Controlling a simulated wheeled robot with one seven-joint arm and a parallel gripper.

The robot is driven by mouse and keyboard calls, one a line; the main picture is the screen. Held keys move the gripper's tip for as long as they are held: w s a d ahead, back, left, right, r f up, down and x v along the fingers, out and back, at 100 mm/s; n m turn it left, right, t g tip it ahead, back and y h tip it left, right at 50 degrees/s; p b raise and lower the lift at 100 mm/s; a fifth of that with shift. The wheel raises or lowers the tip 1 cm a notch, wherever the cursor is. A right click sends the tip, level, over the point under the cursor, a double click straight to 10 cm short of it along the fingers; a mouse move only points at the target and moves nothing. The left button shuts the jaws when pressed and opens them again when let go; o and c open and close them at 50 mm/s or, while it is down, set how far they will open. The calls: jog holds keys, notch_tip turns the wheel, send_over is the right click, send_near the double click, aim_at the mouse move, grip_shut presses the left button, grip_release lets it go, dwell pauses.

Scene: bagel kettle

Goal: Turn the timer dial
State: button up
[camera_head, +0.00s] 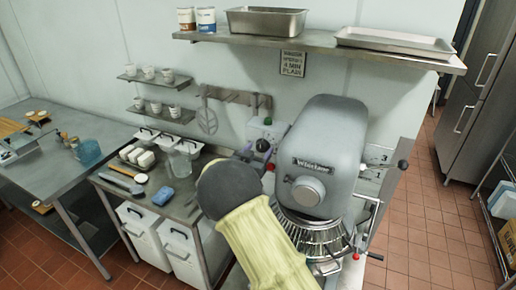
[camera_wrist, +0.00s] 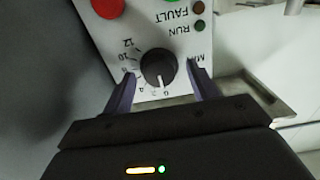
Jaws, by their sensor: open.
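The timer dial (camera_wrist: 158,67) is a round black knob with a white pointer line, on a light panel (camera_wrist: 112,50) with a printed number scale. In the wrist view the panel appears upside down, and the pointer faces the bottom of the picture. My gripper (camera_wrist: 161,70) is open, with one finger on each side of the dial. Gaps show between the fingers and the knob. In the head view the control box (camera_head: 256,130) stands beside the mixer, and my arm and wrist partly cover it.
A red button (camera_wrist: 108,7) and RUN and FAULT lamps (camera_wrist: 199,16) share the panel. The large grey mixer (camera_head: 325,150) stands close on the right. A wall rack with hanging tools (camera_head: 208,115) is behind. A side table (camera_head: 150,190) holds containers and a blue sponge.

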jog(key=shift+d, duration=0.1)
jog(key=c, duration=1)
jog(key=shift+w+f+m+b, duration=0.15)
jog(key=shift+m+b, duration=0.15)
jog(key=shift+b, duration=0.4)
jog(key=m+b, duration=0.1)
jog(key=b, duration=0.1)
jog(key=shift+f+b, duration=0.15)
jog(key=shift+b, duration=0.25)
jog(key=m+b, duration=0.3)
jog(key=b, duration=0.2)
jog(key=shift+f, duration=0.1)
jog(key=m+b, duration=0.2)
jog(key=b, duration=0.2)
jog(key=shift+m, duration=0.3)
jog(key=m+b, duration=0.2)
jog(key=shift+r+b, duration=0.25)
jog(key=shift+b, duration=0.1)
jog(key=shift+r, duration=0.1)
